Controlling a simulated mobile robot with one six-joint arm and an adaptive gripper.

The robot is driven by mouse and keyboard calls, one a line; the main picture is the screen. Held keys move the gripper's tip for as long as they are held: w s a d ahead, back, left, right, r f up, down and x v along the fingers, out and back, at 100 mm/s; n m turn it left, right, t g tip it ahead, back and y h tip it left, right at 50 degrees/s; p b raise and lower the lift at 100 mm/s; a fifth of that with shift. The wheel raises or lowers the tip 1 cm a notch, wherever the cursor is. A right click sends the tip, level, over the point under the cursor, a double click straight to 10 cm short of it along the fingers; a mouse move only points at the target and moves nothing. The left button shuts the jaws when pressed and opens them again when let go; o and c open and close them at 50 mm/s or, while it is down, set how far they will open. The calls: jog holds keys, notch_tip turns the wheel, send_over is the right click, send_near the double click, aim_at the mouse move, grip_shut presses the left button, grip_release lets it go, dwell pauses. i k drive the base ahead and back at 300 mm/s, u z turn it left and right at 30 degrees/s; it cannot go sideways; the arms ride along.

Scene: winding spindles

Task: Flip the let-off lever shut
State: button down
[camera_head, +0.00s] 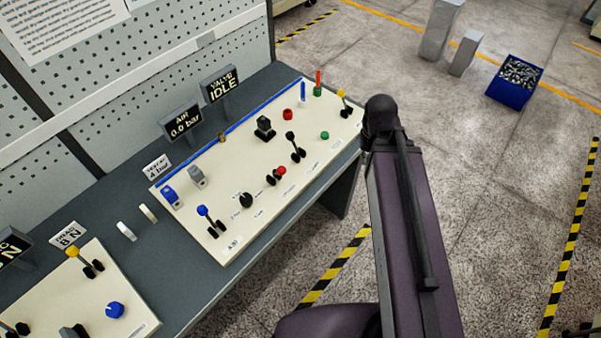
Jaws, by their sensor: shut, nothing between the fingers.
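Several small levers stand on the cream control panels of a grey bench, and I cannot read which one is labelled let-off. On the larger panel (232,240) are a blue-knobbed lever (203,212), a red-knobbed lever (280,171), a black-knobbed lever (291,137) and a yellow-knobbed lever (342,95). On the smaller panel (125,277) at lower left is another yellow-knobbed lever (74,253). My purple arm rises at the right of the bench, apart from these levers in the picture. My gripper is not in view.
Displays read "AIR 0.0 bar" (181,121) and "VALVE IDLE" (221,87). Knobs and buttons crowd the panels, including a blue knob (115,310). A pegboard (130,95) stands behind. A blue bin (512,93) and grey blocks stand on the floor at upper right.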

aim_at(280, 170)
jog(key=z, duration=0.15)
jog(key=k, duration=1)
jog(key=u, duration=0.65)
